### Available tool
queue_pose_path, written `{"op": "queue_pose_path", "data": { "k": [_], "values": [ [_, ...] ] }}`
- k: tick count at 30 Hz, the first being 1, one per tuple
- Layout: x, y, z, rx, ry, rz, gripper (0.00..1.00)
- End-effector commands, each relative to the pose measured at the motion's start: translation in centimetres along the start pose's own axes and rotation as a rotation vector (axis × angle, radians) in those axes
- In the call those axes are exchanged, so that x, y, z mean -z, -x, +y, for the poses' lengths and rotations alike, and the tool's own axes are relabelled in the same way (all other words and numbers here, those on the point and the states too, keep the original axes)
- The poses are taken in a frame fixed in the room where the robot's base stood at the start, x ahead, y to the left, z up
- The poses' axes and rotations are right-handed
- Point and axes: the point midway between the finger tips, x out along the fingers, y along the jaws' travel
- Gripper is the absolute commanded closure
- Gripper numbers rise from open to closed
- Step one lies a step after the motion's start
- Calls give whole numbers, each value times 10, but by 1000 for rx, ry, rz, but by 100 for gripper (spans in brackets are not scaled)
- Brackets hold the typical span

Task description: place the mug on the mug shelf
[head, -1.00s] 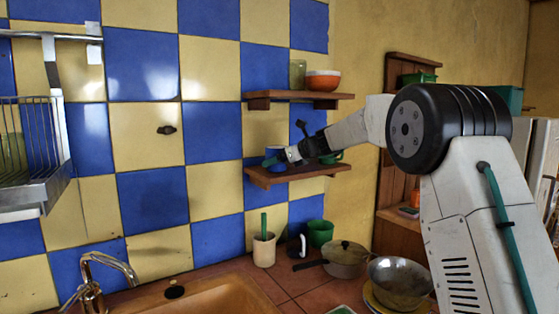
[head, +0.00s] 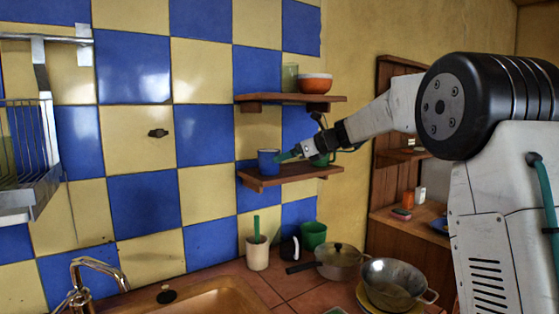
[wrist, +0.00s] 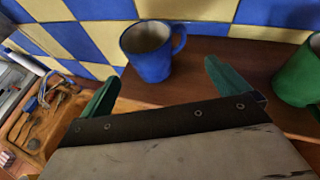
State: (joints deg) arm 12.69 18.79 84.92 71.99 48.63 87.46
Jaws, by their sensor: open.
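A blue mug (head: 268,162) stands upright on the left part of the lower wooden shelf (head: 262,181). It also shows in the wrist view (wrist: 148,54), with its handle to the right. My gripper (head: 288,155) is at the shelf, just right of the blue mug in the head view. In the wrist view its two green fingers are spread wide (wrist: 160,85) and empty, and the mug stands beyond them, apart from them. A green mug (wrist: 300,72) stands to the right on the same shelf; in the head view my gripper partly hides it.
An upper shelf (head: 286,103) holds an orange-and-white bowl (head: 314,83) and a green glass (head: 290,78). Below on the counter are a utensil holder (head: 257,253), a green cup (head: 313,235), a lidded pot (head: 341,259) and a wok (head: 394,283). A dish rack (head: 25,190) hangs left.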

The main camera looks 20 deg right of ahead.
Motion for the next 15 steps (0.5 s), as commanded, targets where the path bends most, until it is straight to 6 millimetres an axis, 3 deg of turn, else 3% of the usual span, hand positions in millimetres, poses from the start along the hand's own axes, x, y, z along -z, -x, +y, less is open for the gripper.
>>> {"op": "queue_pose_path", "data": {
  "k": [6, 15],
  "values": [
    [0, 28, 0, 1, -1, 0, 0],
    [0, 34, 4, -5, 12, 5, 0]
  ]
}}
